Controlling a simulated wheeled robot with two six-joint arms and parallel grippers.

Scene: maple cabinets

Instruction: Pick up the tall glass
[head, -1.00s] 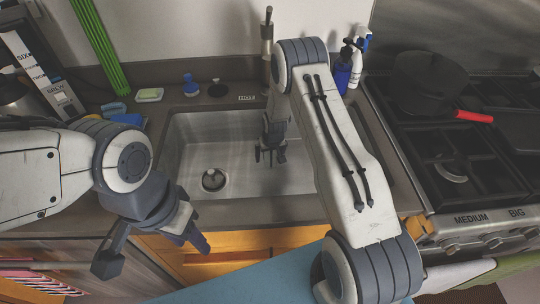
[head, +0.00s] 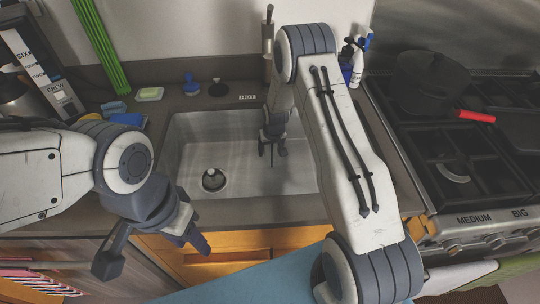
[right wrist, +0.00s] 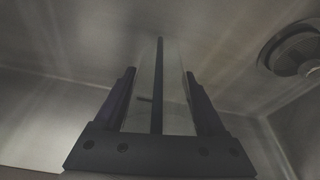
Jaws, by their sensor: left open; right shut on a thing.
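My right gripper (head: 272,150) reaches down into the sink basin. In the right wrist view it (right wrist: 160,95) is shut on a pale, see-through thing that I take to be the tall glass (right wrist: 175,100), which stands out faintly between the two dark fingers. A dark bar runs up the middle in front of it. In the head view I cannot make out the glass at the gripper. My left gripper (head: 150,252) is open and empty, in front of the counter at the lower left.
The steel sink (head: 225,185) has a drain (head: 213,180) at its left; its walls surround my right gripper. Soap (head: 149,94), a blue brush (head: 191,85) and spray bottles (head: 357,65) line the back. A stove with a black pot (head: 428,80) stands right.

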